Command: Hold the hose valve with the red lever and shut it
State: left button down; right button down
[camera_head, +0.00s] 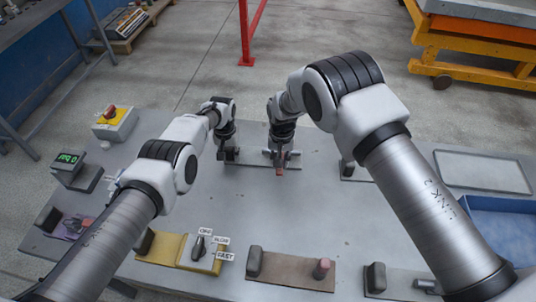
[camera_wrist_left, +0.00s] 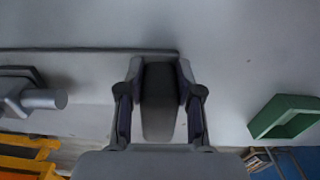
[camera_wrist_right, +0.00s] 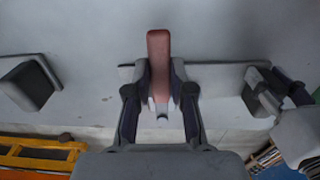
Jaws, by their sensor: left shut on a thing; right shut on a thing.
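The hose valve's red lever (camera_head: 279,172) shows at the far middle of the table in the head view. In the right wrist view the red lever (camera_wrist_right: 158,52) points across its grey base plate (camera_wrist_right: 215,74). My right gripper (camera_head: 281,158) is shut on the lever, its fingers on both sides of it; they hide part of the valve. My left gripper (camera_head: 228,156) is shut on an upright dark grey block (camera_wrist_left: 158,105) at the other end of the same plate. It also shows at the right of the right wrist view (camera_wrist_right: 272,95).
Near me are a yellow plate with a black selector knob (camera_head: 199,247) and a brown plate with a reddish knob (camera_head: 321,268). A blue tray (camera_head: 500,205) is right. The table's middle is clear.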

jog(key=c, duration=1)
grip_release()
notch_tip(320, 180, up, 12)
pick_arm(q)
jog(key=c, duration=0.7)
grip_release()
jog(key=shift+f, duration=0.1)
pick_arm(e)
jog(key=shift+f, duration=0.1)
